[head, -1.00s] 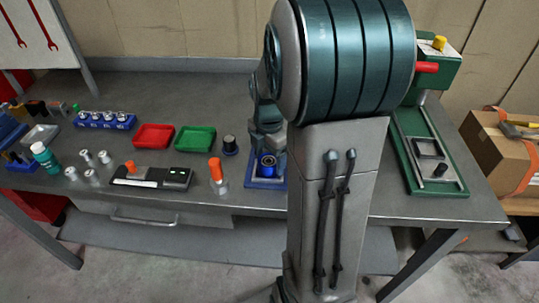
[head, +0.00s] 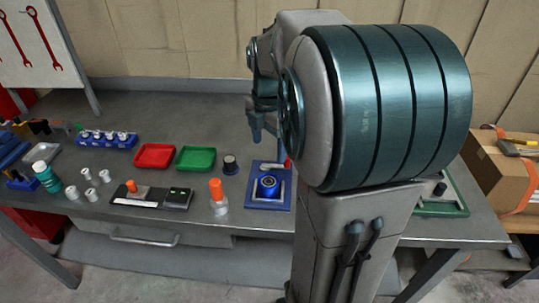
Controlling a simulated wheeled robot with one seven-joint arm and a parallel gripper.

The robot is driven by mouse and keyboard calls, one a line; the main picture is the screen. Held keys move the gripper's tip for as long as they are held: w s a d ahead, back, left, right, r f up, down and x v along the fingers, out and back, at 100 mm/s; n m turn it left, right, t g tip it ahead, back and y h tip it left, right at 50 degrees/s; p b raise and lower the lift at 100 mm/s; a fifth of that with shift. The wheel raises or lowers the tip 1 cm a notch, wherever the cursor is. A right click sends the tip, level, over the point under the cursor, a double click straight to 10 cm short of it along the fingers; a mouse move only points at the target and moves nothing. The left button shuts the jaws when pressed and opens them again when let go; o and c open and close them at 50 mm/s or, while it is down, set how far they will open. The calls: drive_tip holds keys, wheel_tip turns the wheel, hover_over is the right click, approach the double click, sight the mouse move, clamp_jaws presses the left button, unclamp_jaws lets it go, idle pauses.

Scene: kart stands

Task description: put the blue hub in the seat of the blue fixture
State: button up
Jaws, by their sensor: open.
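The blue fixture (head: 279,203) is a blue plate with a grey frame near the front edge of the bench. The blue hub (head: 268,186), a short blue cylinder with a dark round top, stands upright within the fixture's frame, apparently in the seat. Whether it is fully down I cannot tell. My gripper (head: 264,138) is open and empty, raised above and behind the hub and apart from it. My arm hides part of the fixture's right side.
A green-framed stand (head: 452,208) is partly hidden behind my arm. The bench behind the trays is clear.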

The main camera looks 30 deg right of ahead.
drive_tip(key=s+a+f+m+t, duration=0.2)
drive_tip(key=s+a+m, duration=1)
drive_tip(key=m, duration=0.8)
drive_tip(key=shift+s+f+t, duration=0.15)
drive_tip(key=shift+f+t, duration=0.25)
drive_tip(key=shift+f, duration=0.45)
